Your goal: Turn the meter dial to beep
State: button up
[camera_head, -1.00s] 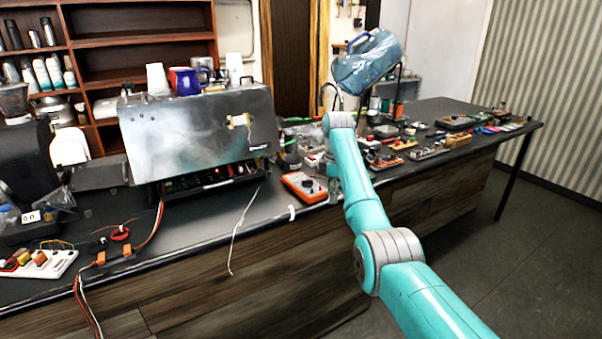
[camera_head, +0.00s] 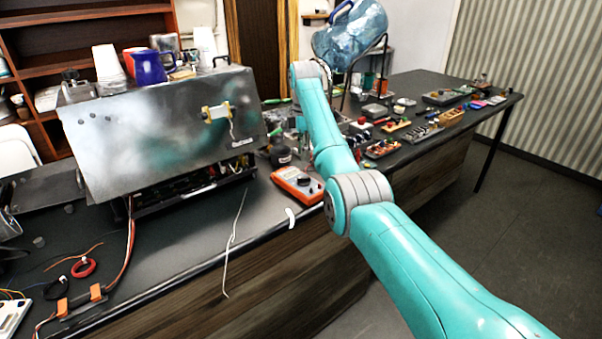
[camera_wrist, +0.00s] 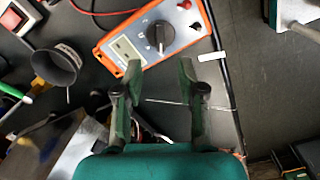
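The orange meter (camera_head: 298,184) lies flat on the bench near its front edge, right of the steel brewer. In the wrist view the meter (camera_wrist: 128,25) is at the top, with its black dial (camera_wrist: 160,37) and a small grey display facing up. My gripper (camera_wrist: 159,75) is open and empty in the wrist view, its two fingers apart. The fingertips appear just below the dial in the picture, one on each side; I see no contact.
The steel brewer (camera_head: 165,130) stands left of the meter. A dark round cup (camera_wrist: 55,68) and a red switch (camera_wrist: 12,18) are near the meter. A white thin wire (camera_head: 233,240) hangs over the bench edge. Several small parts crowd the bench to the right.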

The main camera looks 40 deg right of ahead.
aim_at(303, 177)
notch_tip(303, 177, down, 9)
jog(key=shift+r, duration=0.1)
dwell(0.4)
grip_shut()
